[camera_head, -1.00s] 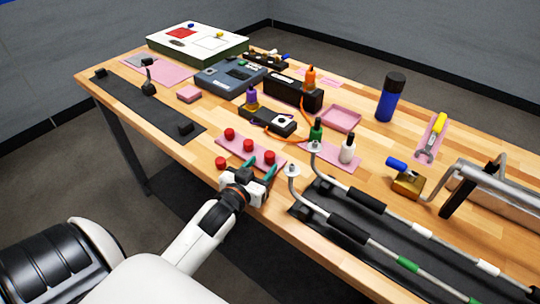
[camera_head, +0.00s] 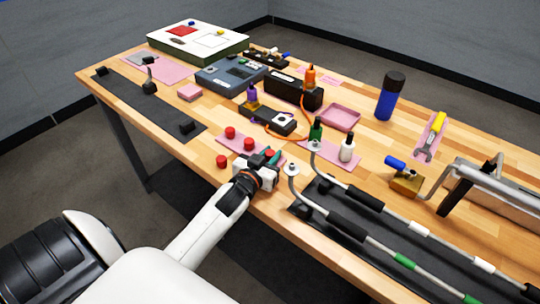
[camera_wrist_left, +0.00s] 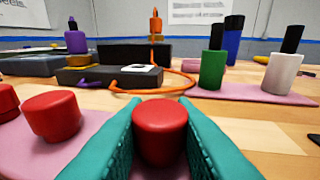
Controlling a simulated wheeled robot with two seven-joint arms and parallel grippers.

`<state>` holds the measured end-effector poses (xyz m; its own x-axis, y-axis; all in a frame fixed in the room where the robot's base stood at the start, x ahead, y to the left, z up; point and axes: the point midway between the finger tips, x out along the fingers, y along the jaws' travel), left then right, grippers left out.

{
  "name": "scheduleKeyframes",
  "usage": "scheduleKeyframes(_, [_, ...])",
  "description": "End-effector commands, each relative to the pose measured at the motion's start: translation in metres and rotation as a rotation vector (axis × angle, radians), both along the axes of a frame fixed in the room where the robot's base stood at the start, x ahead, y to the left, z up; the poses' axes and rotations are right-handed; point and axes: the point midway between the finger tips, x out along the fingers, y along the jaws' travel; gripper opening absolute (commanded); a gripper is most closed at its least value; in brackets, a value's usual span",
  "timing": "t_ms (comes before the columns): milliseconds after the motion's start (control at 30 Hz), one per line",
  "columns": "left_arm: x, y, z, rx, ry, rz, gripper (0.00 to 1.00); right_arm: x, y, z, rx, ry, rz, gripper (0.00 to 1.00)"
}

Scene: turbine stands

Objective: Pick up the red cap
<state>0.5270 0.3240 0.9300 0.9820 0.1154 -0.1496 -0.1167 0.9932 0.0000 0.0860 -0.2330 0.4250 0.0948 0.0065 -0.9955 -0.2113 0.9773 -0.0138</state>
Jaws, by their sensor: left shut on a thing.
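Several red caps stand on and beside a pink mat (camera_head: 237,143). My left gripper (camera_head: 271,156) is shut on one red cap (camera_wrist_left: 160,130) at the mat's right end. In the left wrist view its teal fingers lie on both sides of that cap. In the head view the fingers and hand partly hide it. Another red cap (camera_wrist_left: 52,116) stands just left of the gripper, and one (camera_head: 222,161) stands at the mat's left front edge. The right gripper is not seen.
A green bottle (camera_head: 316,130) and a white bottle (camera_head: 347,149) stand on a pink mat to the right. A black device with an orange cable (camera_head: 270,120) lies behind. Bent metal rods (camera_head: 292,184) stand close on the right.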

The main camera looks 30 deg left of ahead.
Motion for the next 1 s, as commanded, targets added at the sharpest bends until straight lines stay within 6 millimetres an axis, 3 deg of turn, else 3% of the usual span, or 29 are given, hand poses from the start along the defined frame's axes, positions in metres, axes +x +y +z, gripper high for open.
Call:
scheduleKeyframes(367, [0.0, 0.0, 0.009, 0.002, -0.003, 0.0, 0.0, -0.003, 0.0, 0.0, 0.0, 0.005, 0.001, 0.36])
scheduleKeyframes(733, [0.0, 0.0, 0.079, 0.004, -0.005, 0.0, 0.0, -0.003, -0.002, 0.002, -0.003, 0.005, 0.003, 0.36])
scheduleKeyframes(1000, [0.0, 0.001, 0.1, -0.001, 0.0, 0.001, 0.0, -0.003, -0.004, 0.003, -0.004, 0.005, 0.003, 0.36])
